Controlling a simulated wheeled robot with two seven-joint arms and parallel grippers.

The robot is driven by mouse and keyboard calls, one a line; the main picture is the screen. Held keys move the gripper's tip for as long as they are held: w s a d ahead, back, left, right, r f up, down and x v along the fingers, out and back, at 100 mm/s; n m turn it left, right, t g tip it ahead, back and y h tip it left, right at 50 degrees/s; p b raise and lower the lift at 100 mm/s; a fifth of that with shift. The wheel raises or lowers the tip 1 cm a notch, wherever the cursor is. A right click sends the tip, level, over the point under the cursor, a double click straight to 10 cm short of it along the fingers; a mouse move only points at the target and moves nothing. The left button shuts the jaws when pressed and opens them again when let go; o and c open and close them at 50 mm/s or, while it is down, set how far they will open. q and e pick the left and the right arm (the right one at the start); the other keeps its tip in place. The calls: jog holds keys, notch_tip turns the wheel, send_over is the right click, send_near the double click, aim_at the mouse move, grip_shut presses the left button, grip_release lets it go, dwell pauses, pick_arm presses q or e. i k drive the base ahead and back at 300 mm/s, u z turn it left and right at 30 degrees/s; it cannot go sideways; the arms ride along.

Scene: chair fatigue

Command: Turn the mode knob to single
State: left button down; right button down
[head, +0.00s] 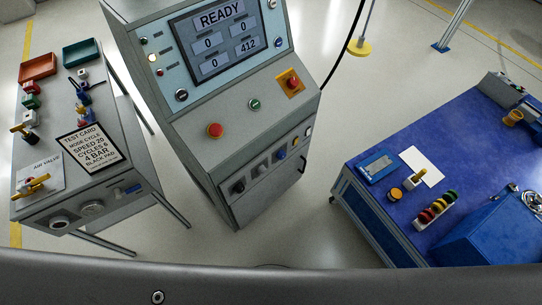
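The grey control console (233,137) stands in the middle of the head view. Its screen (216,40) reads READY, with boxes showing 0, 0, 0 and 412. A dark round knob (181,95) is at the lower left of the screen panel. Neither of my grippers is in view.
A red button (215,130), a green button (254,104) and a red knob on a yellow plate (291,83) sit on the sloped console top. A side table (92,192) holds a test card (93,147) reading MODE CYCLE. A blue workbench (464,142) stands right.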

aim_at(239, 188)
jog(key=u, duration=0.5)
jog(key=k, duration=0.85)
jog(key=z, duration=1.25)
